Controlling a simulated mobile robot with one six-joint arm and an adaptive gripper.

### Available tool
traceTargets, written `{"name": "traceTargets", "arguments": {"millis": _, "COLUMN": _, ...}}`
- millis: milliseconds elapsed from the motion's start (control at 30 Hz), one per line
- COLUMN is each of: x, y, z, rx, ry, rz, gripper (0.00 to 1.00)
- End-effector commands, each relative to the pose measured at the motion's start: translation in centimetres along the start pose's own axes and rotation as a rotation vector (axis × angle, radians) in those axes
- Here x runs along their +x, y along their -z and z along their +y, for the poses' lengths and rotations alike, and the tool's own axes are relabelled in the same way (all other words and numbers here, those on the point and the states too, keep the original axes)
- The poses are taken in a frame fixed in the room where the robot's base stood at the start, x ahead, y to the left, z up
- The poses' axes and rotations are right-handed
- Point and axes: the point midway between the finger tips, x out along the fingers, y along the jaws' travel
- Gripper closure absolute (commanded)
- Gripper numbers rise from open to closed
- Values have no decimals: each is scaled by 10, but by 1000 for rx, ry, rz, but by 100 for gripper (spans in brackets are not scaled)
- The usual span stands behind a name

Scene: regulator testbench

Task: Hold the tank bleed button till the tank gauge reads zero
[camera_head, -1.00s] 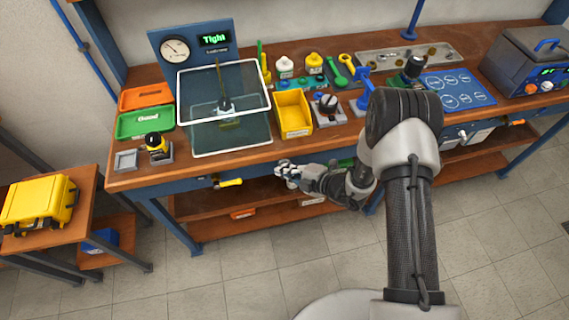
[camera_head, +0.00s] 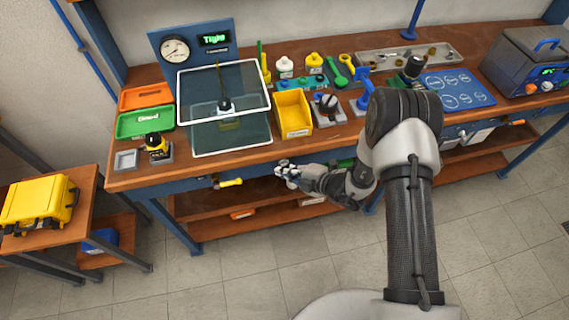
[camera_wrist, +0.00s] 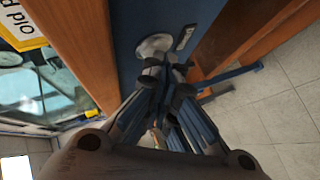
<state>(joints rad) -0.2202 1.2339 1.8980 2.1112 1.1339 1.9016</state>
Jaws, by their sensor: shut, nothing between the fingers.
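In the wrist view a pale round button-like disc (camera_wrist: 156,45) sits on the blue front rail (camera_wrist: 137,20) of the bench, with a small label (camera_wrist: 186,37) beside it. I take it for the bleed button. My gripper (camera_wrist: 164,72) is shut and empty, its fingertips right at the disc's lower edge; I cannot tell whether they press it. In the head view my gripper (camera_head: 284,170) is at the bench's front rail, and the button is hidden there. A round white dial gauge (camera_head: 175,50) is on the blue panel at the back left; its reading is too small to tell.
A glass-walled water tank (camera_head: 230,138) stands on the bench left of centre. A yellow bin (camera_head: 293,112) stands to its right. A yellow-handled fitting (camera_head: 229,183) sticks out of the front rail, left of my gripper. A lower shelf (camera_head: 200,217) runs underneath.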

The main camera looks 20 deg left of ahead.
Motion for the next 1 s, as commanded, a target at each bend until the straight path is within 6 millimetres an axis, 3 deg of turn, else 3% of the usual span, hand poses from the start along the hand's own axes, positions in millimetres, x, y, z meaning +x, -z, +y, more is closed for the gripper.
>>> {"name": "traceTargets", "arguments": {"millis": 1000, "x": -12, "y": 9, "z": -9, "rx": 0, "ry": 0, "rz": 0, "gripper": 100}}
